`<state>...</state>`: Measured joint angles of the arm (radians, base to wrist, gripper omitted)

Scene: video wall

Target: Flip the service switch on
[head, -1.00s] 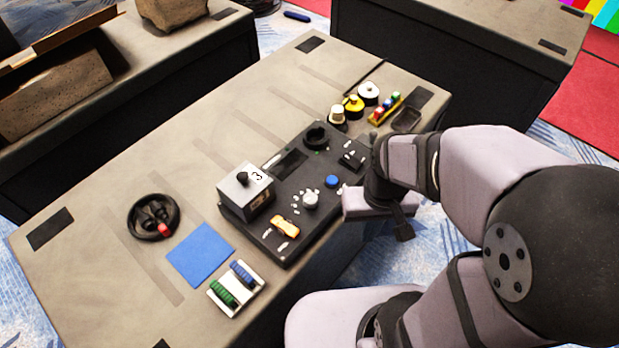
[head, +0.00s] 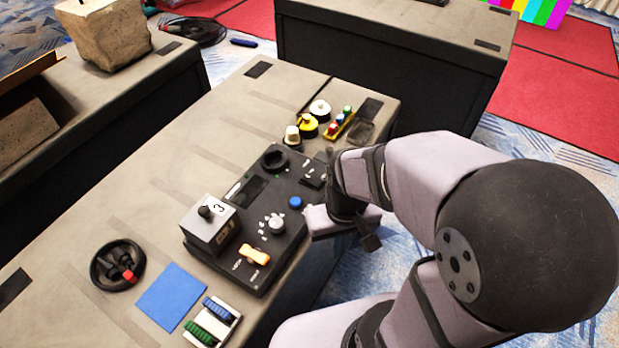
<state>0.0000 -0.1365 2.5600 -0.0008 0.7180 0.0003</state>
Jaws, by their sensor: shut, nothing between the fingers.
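A dark control panel (head: 222,266) lies on the table. A small black switch block with white marks (head: 313,177) sits at its far right corner; I cannot read its label or tell its position. I cannot tell which of these is the service switch. My gripper (head: 329,160) is shut and empty, close to the right of the black switch block. Its fingertips are small and partly hidden by my wrist, so contact is unclear.
The panel also bears a blue button (head: 295,202), a grey knob (head: 276,226), a black ring (head: 274,158) and a grey box (head: 208,228). Beyond it stand yellow (head: 307,125) and white (head: 320,109) knobs and a coloured block row (head: 338,124).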

